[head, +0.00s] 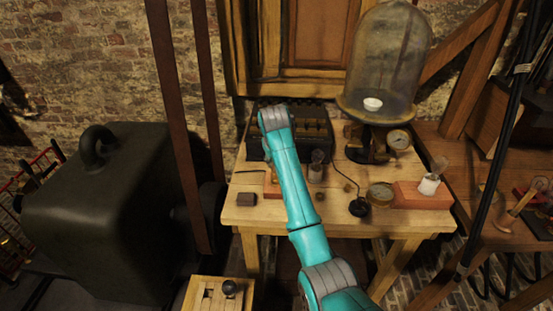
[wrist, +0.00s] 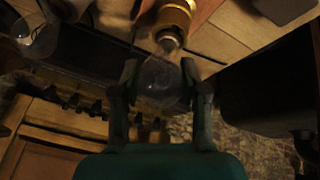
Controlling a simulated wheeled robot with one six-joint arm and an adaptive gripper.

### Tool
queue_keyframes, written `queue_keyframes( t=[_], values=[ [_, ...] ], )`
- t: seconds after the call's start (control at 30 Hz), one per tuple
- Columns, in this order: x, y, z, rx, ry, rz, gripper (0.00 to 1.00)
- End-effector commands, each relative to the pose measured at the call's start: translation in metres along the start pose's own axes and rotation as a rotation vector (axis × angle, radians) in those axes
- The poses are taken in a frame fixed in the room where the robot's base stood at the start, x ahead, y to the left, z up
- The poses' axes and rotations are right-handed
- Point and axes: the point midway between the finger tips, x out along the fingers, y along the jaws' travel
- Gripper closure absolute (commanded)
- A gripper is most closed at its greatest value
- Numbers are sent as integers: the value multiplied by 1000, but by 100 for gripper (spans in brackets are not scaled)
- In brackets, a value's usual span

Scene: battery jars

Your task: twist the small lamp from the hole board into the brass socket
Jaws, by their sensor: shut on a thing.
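My gripper (wrist: 161,75) is shut on the small lamp (wrist: 160,88), with one finger on each side of its clear glass bulb. The lamp's grey metal cap (wrist: 168,41) points toward the brass socket (wrist: 177,14) at the top of the wrist view. The cap is at the socket's mouth and roughly in line with it; I cannot tell how deep it sits. The socket is on a reddish wooden base (wrist: 202,12). In the head view my arm hides the gripper and the lamp. I cannot make out the hole board for sure.
A second glass bulb (wrist: 36,36) stands to the left in the wrist view. The table's front left is mostly clear.

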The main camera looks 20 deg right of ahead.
Motion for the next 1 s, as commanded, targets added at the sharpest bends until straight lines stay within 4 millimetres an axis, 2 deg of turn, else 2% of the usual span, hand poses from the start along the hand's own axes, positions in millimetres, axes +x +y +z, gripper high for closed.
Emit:
queue_keyframes(
  t=[0.17,0.53,1.0],
  values=[
    [0,0,0,103,-24,41,86],
    [0,0,0,144,-35,58,86],
    [0,0,0,580,-130,240,86]
  ],
)
